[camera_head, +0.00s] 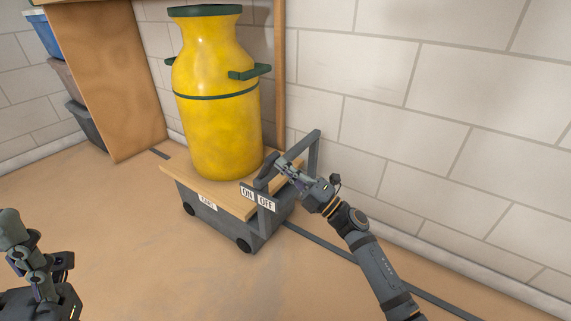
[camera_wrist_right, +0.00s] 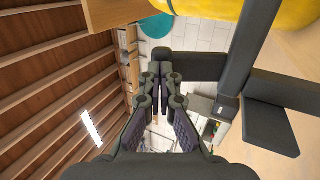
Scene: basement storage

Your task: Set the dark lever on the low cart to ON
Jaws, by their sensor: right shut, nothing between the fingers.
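The low cart (camera_head: 230,201) has a wooden top and carries ON and OFF labels (camera_head: 257,199) on its near right corner, ON on the left. A dark lever (camera_head: 264,174) seems to rise by the labels, over the ON side. Its exact setting is hard to tell. My right gripper (camera_head: 279,165) is shut and empty, close beside the lever, within the cart's handle frame. Contact cannot be made out. In the right wrist view its fingertips (camera_wrist_right: 160,82) are together beside dark bars. My left gripper (camera_head: 38,266) is partly in view at lower left, away from the cart.
A large yellow can (camera_head: 216,112) with green handles stands on the cart. The cart's dark handle frame (camera_head: 315,149) rises beside my right gripper. A pale block wall (camera_head: 430,125) is close behind. Stacked bins (camera_head: 69,75) stand at upper left. The floor in front is clear.

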